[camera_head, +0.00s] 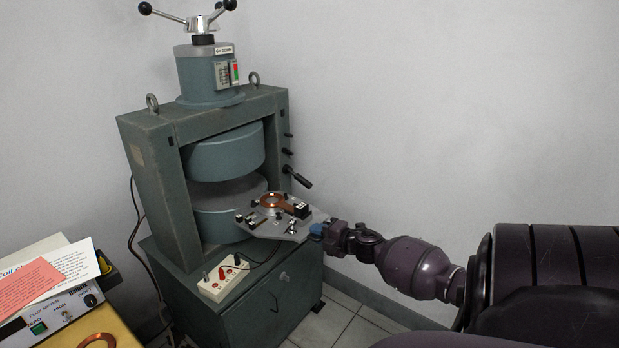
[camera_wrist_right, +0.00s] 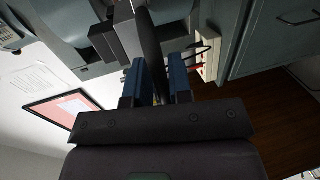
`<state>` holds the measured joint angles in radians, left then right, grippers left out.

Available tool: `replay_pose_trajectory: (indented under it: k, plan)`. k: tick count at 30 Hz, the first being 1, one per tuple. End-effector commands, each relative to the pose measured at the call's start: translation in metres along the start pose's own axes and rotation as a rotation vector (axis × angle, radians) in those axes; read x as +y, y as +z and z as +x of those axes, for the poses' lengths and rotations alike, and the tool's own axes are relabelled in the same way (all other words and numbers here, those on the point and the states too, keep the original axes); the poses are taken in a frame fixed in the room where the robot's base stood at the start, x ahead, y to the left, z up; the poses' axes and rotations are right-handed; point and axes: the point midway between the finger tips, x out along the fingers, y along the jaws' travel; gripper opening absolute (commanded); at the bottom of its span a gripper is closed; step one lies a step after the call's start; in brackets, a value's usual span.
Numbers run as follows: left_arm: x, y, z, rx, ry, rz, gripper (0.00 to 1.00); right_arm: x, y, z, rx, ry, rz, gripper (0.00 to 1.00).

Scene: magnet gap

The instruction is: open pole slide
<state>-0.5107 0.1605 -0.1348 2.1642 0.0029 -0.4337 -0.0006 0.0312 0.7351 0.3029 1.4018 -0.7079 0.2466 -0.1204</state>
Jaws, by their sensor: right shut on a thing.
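The pole slide is a light grey plate (camera_head: 272,229) bearing a copper coil (camera_head: 272,201) and small terminals. It sticks out toward the front right from between the two round green poles of the magnet (camera_head: 228,152). Its inner end is hidden by the lower pole region. My right gripper (camera_head: 319,230) is at the plate's outer right edge. In the right wrist view its blue fingers (camera_wrist_right: 158,84) are closed around a dark upright handle (camera_wrist_right: 150,42). My left gripper does not show.
A white terminal box (camera_head: 226,279) with red parts stands on the cabinet below the plate. A black lever (camera_head: 297,177) sticks out of the frame's right side. A meter box with papers (camera_head: 50,285) is at lower left. The wall to the right is bare.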

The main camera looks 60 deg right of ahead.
Motion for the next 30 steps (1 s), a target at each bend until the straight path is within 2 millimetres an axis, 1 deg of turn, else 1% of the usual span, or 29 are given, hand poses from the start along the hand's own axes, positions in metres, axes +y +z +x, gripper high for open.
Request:
replay_pose_trajectory:
  k: [1,7,12,21,22,24,30]
  plan:
    - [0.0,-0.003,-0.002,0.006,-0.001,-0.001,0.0,-0.009,-0.003,-0.009,0.003,-0.012,0.003,0.0]
    - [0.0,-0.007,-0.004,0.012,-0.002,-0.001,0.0,-0.016,-0.003,-0.025,0.003,-0.017,0.002,0.0]
    - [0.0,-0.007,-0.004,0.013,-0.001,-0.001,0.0,-0.018,-0.002,-0.028,0.002,-0.02,0.0,0.0]
    - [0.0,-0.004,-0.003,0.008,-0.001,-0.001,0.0,-0.02,-0.002,-0.029,0.0,-0.023,0.0,0.0]
    - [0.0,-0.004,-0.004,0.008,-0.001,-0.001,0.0,-0.02,-0.002,-0.029,-0.001,-0.023,0.0,0.24]
    - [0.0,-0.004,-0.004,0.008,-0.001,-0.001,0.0,-0.019,-0.001,-0.029,0.0,-0.022,0.0,0.35]
    - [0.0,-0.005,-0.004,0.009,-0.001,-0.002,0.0,-0.016,-0.001,-0.028,0.0,-0.016,0.0,0.36]
